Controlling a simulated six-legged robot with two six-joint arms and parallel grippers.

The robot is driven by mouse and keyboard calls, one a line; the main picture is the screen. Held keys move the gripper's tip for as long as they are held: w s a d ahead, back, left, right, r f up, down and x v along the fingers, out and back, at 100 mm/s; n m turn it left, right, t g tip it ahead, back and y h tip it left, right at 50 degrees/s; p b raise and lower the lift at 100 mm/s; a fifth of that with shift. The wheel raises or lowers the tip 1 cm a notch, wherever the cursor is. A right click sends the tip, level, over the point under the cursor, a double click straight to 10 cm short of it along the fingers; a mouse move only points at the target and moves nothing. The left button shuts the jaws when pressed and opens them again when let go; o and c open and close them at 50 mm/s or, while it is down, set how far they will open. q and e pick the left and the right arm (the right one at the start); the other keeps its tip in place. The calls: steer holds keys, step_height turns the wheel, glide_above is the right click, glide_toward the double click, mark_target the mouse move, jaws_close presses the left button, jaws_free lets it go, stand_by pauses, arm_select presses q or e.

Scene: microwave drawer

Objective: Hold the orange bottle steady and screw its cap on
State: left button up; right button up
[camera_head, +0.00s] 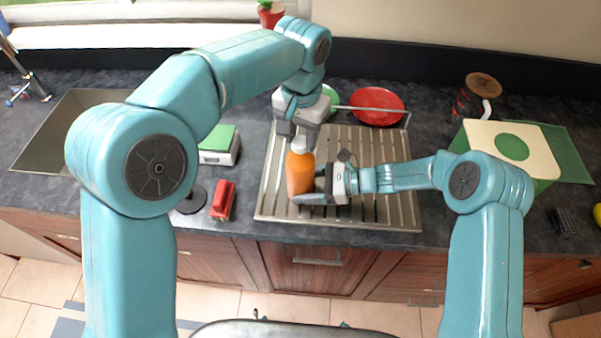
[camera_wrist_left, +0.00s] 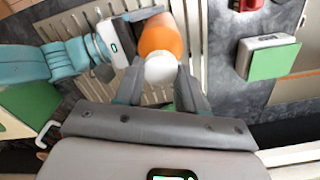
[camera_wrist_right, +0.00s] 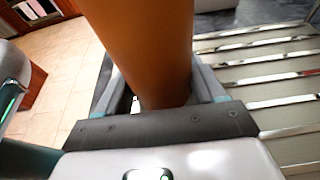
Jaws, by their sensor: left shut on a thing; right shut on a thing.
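The orange bottle (camera_head: 299,174) stands upright on the slatted metal drainer (camera_head: 377,222). My right gripper (camera_head: 308,190) is shut around its lower body, coming from the right. In the right wrist view the bottle (camera_wrist_right: 146,45) fills the space between the fingers (camera_wrist_right: 160,95). The white cap (camera_head: 300,145) is at the bottle's top, in line with it. My left gripper (camera_head: 297,130) is above and shut on the cap. In the left wrist view the cap (camera_wrist_left: 161,69) sits between the fingertips, with the bottle (camera_wrist_left: 160,36) beyond. I cannot tell how far the cap is threaded.
A green-topped scale (camera_head: 219,144) and a red object (camera_head: 222,200) are left of the drainer. A red bowl (camera_head: 378,104) is behind it. A cutting board (camera_head: 530,146) lies to the right. The sink (camera_head: 68,125) is far left.

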arm_select(q)
steer(key=m, duration=0.6)
steer(key=shift+d+m, duration=0.1)
steer(key=shift+m, duration=0.3)
steer(key=m, duration=0.6)
steer(key=shift+w+m, duration=0.15)
steer(key=shift+m, duration=0.25)
steer(key=o, duration=1.1)
steer(key=shift+c, duration=0.2)
